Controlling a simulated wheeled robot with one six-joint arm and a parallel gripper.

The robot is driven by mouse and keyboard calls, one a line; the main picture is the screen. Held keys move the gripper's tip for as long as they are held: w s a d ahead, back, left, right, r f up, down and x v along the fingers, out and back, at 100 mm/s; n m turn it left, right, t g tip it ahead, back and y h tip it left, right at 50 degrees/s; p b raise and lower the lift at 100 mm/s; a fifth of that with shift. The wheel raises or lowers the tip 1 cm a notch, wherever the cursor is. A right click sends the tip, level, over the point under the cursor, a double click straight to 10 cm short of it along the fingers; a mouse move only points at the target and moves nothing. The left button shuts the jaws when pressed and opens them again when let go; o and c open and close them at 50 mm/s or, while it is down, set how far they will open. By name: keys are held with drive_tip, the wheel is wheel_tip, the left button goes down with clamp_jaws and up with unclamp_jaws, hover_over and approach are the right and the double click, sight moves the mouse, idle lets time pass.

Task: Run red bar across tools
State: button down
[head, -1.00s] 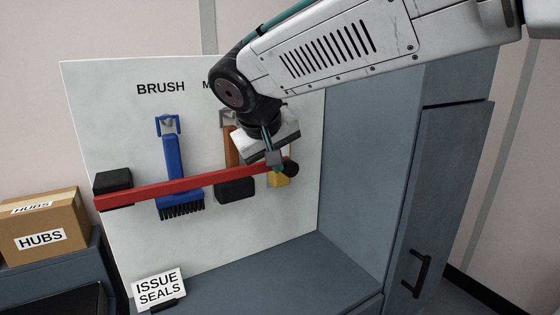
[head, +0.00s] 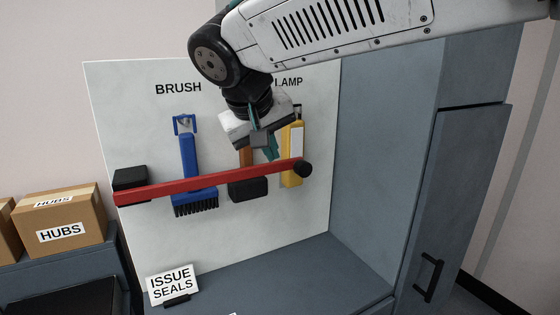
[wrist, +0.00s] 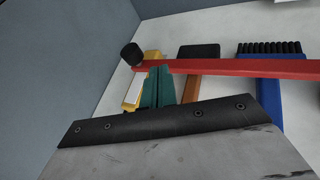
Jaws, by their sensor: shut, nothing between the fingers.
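The red bar (head: 215,182) runs across the front of the tools, from a black block (head: 130,178) at left to a round black knob (head: 303,168) at right. It crosses the blue brush (head: 188,152), a tool with a brown handle and black head (head: 248,190), and the yellow lamp (head: 293,140). My gripper (head: 271,154) is shut and empty, just above the bar near its right end, left of the lamp. In the wrist view its teal fingers (wrist: 158,75) point at the bar (wrist: 235,67); contact cannot be told.
The white board (head: 110,110) stands behind the tools. A grey-blue side panel (head: 385,150) is close at right. The grey shelf (head: 310,270) below is mostly clear, with an ISSUE SEALS sign (head: 172,284) at its left. A HUBS box (head: 62,218) stands further left.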

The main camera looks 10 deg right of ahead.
drive_tip(key=v, duration=0.6)
drive_tip(key=shift+a+r, duration=0.2)
drive_tip(key=shift+a, duration=0.05)
drive_tip(key=s+d+f+m+g+y, duration=0.1)
drive_tip(key=s+d+f+g+y, duration=0.2)
drive_tip(key=s+d+f, duration=1.4)
drive_tip(key=shift+s+f+m+g+y, duration=0.4)
drive_tip(key=shift+s+f, duration=0.7)
drive_tip(key=shift+s, duration=1.05)
drive_tip(key=shift+d, duration=0.1)
